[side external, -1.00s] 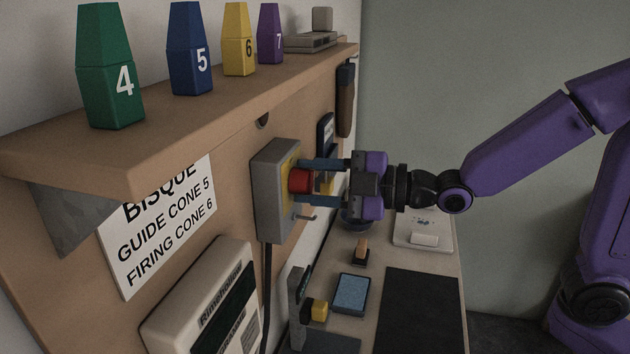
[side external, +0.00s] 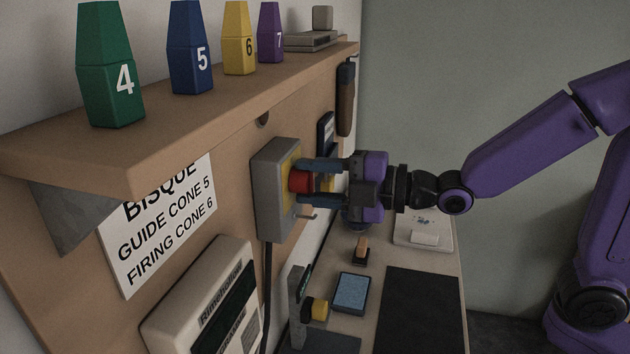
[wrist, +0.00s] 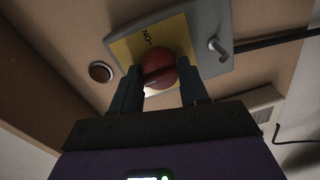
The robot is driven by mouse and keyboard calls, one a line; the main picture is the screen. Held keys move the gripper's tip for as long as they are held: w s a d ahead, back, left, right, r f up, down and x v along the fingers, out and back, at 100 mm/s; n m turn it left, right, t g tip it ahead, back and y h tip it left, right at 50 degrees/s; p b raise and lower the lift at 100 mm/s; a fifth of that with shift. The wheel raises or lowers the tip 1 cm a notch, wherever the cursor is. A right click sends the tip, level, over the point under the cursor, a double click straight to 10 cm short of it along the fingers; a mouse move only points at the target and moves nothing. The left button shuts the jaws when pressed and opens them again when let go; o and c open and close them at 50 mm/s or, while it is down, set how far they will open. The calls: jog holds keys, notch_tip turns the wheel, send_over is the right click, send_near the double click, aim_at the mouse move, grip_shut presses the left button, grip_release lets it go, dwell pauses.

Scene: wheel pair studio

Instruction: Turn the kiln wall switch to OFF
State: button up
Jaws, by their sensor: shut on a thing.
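The kiln wall switch is a grey box (side external: 268,200) with a yellow face plate, fixed to the wooden back panel under the shelf. Its red round knob (side external: 299,181) sticks out from the face. My gripper (side external: 312,181) reaches it from the right, its two fingers shut on the knob from either side. In the wrist view the red knob (wrist: 159,72) sits between the fingers, with a bar across it lying slightly tilted. The word "ON" shows on the yellow plate (wrist: 127,48) beside it. The OFF mark is not visible.
A shelf (side external: 180,125) with several numbered cones juts out above the switch. A small hook or lever (wrist: 216,47) sticks out from the box's side. A cream controller (side external: 205,305) hangs at lower left.

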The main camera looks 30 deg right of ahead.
jog(key=o, duration=1)
jog(key=shift+o, duration=0.2)
jog(key=v, duration=1.7)
jog(key=shift+s+d, duration=0.15)
dwell(0.4)
dwell(0.5)
